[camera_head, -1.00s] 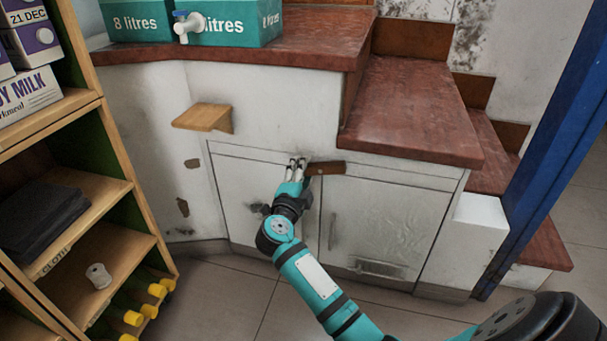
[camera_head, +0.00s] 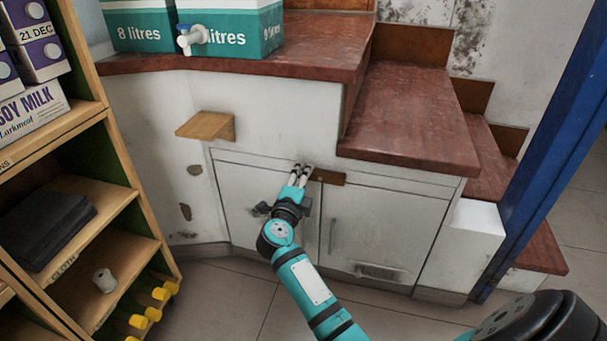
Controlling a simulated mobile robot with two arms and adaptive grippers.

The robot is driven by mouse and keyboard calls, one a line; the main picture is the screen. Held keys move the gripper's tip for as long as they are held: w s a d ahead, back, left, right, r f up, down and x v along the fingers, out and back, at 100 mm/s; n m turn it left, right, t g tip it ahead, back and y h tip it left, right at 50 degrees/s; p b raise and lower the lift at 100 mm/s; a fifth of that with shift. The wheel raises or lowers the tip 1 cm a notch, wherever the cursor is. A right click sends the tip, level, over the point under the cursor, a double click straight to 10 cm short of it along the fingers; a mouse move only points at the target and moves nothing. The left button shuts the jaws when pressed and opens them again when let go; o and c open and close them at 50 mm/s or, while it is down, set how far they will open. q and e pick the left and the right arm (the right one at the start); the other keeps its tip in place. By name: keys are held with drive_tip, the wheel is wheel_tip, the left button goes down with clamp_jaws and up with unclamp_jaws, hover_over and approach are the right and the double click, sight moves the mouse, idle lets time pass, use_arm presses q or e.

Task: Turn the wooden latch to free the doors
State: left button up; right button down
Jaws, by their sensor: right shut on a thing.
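The wooden latch (camera_head: 330,177) is a small dark brown bar at the top of the white cabinet, across the gap between the left door (camera_head: 238,190) and the right door (camera_head: 390,230). It lies nearly level, its right end tilted slightly down. My right gripper (camera_head: 301,172) is shut on the latch's left end, and its fingers hide that end. My right wrist and forearm cover part of the left door. Both doors look closed. My left gripper is out of view.
A small wooden shelf (camera_head: 207,126) juts from the wall above left. Water boxes (camera_head: 228,28) stand on the red-brown counter (camera_head: 300,62). A wooden rack (camera_head: 120,200) is at left, a blue post (camera_head: 555,150) at right. The tiled floor (camera_head: 225,300) before the cabinet is clear.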

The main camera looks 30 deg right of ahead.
drive_tip(key=c, duration=1)
unclamp_jaws()
drive_tip(key=shift+c, duration=0.2)
drive_tip(key=v, duration=0.7)
drive_tip(key=shift+s+a, duration=0.15)
drive_tip(key=shift+a, duration=0.05)
